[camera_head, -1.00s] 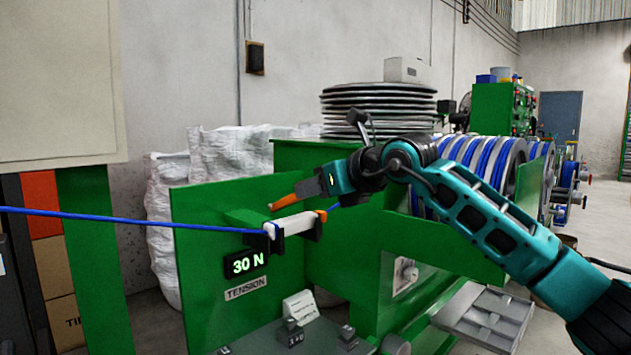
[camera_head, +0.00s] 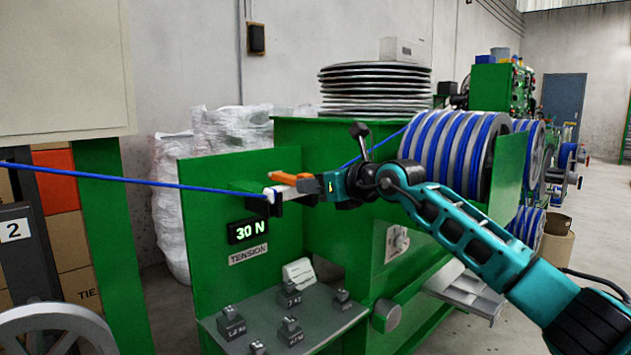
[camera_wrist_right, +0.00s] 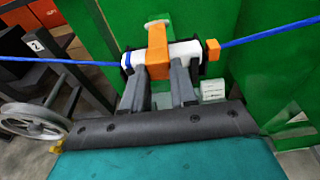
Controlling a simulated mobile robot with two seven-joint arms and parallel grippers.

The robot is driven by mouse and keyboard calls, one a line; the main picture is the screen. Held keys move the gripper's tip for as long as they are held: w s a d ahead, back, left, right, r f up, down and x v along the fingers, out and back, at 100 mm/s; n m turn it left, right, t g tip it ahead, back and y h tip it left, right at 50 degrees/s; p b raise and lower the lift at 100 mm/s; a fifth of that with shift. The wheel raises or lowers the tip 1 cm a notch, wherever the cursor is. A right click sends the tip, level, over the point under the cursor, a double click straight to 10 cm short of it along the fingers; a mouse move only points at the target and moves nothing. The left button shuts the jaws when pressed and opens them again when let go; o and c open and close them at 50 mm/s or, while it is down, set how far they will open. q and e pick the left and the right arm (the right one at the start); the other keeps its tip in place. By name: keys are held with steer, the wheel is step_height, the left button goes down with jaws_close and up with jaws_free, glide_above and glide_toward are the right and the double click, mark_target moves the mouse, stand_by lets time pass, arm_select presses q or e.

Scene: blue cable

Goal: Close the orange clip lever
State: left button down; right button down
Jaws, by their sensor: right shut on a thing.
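The orange clip lever (camera_head: 287,177) lies across the white clip body (camera_head: 279,192) on the green tension stand. In the right wrist view the lever (camera_wrist_right: 157,48) crosses the middle of the white body (camera_wrist_right: 185,50). My right gripper (camera_head: 308,186) is at the right end of the lever. Its two dark fingers (camera_wrist_right: 160,82) are shut on the lever, one on each side, close against the white body. The blue cable (camera_head: 150,182) runs in from the left to the clip and on to the right. My left gripper is not in view.
A display (camera_head: 248,230) reading 30 N is on the green panel below the clip. Small weights (camera_head: 289,294) and a card (camera_head: 298,271) stand on a grey shelf underneath. Blue cable reels (camera_head: 450,148) are behind my right arm.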

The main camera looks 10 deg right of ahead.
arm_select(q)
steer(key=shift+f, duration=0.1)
arm_select(e)
steer(key=shift+a+f, duration=0.15)
steer(key=shift+f, duration=0.7)
steer(key=c, duration=1.3)
jaws_free()
steer(key=shift+c, duration=0.2)
steer(key=shift+o, duration=0.8)
steer(key=shift+w+f, duration=0.1)
steer(key=shift+o, duration=0.6)
steer(key=shift+w, duration=0.1)
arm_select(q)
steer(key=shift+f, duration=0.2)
arm_select(e)
steer(key=shift+o, duration=0.9)
steer(key=shift+r, duration=0.3)
arm_select(q)
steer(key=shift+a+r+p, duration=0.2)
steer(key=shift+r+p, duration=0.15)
steer(key=shift+p, duration=0.2)
arm_select(e)
steer(key=v, duration=1.3)
